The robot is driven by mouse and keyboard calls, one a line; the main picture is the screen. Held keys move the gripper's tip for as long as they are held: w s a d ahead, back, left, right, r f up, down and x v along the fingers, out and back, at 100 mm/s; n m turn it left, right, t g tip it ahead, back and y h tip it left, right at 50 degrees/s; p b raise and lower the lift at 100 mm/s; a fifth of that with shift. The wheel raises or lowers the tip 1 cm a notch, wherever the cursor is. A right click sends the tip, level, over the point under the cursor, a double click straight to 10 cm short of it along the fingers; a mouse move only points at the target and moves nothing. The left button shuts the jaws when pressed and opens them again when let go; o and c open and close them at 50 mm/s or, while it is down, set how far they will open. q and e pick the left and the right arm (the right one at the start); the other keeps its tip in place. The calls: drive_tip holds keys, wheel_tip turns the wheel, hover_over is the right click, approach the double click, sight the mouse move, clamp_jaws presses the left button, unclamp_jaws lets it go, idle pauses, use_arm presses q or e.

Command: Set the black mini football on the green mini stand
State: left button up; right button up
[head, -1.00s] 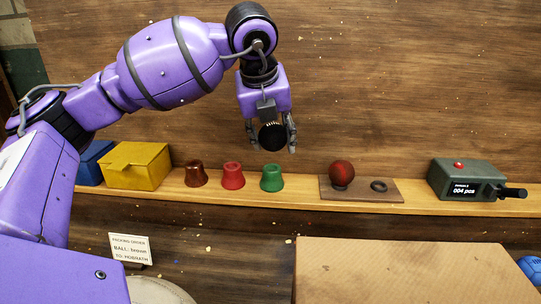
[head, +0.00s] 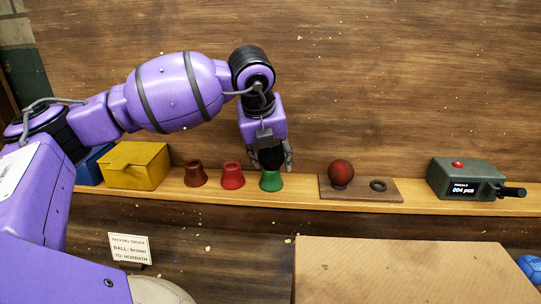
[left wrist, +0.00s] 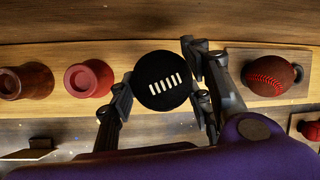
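The black mini football (head: 271,158), with white lacing, is between the fingers of my left gripper (head: 272,156). It also shows in the left wrist view (left wrist: 162,80), with the fingers against its sides. The green mini stand (head: 271,181) is on the wooden shelf directly below the ball. The ball's underside is at the stand's top; I cannot tell whether its weight rests there. In the left wrist view the ball hides the stand. My right gripper is not in view.
A red stand (head: 232,176) and a brown stand (head: 196,174) are left of the green one, then a yellow box (head: 137,167). To the right, a dark red ball (head: 341,173) and black ring (head: 378,185) sit on a board (head: 360,195). A counter device (head: 466,180) is further right.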

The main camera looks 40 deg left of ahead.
use_arm(q)
drive_tip(key=o, duration=0.4)
drive_tip(key=shift+o, duration=0.2)
drive_tip(key=shift+r, duration=0.2)
drive_tip(key=v, duration=1.2)
